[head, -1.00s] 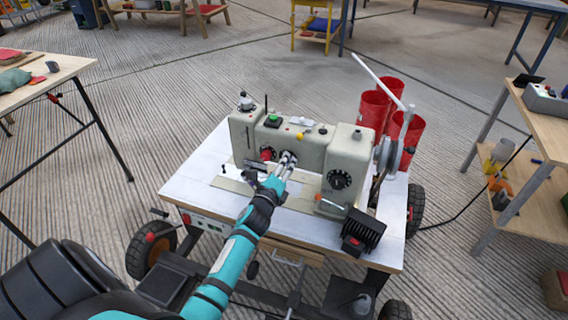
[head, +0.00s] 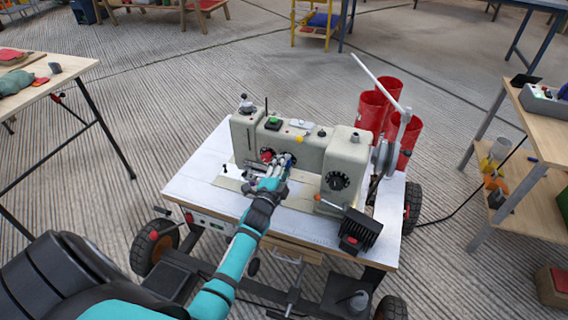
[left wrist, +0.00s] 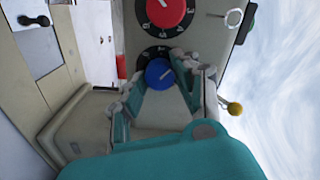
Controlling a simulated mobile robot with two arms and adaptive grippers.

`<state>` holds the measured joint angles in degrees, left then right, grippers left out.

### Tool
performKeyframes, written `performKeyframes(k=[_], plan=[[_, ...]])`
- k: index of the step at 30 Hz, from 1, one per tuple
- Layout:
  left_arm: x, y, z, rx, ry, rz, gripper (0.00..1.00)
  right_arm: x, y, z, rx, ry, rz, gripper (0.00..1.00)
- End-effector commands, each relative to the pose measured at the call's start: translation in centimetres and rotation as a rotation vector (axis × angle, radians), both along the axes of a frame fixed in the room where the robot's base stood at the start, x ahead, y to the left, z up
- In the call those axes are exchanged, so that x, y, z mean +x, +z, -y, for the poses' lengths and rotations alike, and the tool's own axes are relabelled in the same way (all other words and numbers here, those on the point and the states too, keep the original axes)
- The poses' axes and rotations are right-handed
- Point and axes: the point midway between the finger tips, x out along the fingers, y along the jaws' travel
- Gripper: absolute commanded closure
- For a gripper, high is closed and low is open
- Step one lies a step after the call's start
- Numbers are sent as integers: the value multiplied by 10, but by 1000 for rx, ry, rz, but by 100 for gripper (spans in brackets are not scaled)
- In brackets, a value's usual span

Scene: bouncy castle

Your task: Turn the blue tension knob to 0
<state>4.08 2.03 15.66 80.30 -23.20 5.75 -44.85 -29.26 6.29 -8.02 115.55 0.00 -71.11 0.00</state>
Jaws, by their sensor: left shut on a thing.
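The blue tension knob (left wrist: 160,74) sits on a black dial on the cream sewing machine (head: 312,150). My left gripper (left wrist: 162,84) has one finger on each side of the knob and is shut on it in the left wrist view. The knob's pale pointer mark shows, but the dial figure it meets is too small to read surely. In the head view my left gripper (head: 287,160) covers the blue knob against the machine's front. A larger red knob (left wrist: 165,11) on its own dial is beside it. My right gripper is not in view.
The machine stands on a wheeled white-topped table (head: 210,185). A yellow ball-ended lever (left wrist: 235,108) is near the gripper.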

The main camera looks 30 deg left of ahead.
Motion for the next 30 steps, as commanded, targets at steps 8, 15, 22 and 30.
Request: performKeyframes(k=[8, 15, 22, 30], plan=[[-1, 0, 0, -258, 1, 57, 100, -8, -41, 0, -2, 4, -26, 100], [-1, 0, 0, -480, 1, 110, 100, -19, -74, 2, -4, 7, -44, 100], [-1, 0, 0, -692, 2, 161, 100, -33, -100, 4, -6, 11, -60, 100], [-1, -1, 0, -940, 2, 221, 100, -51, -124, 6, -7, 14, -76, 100]])
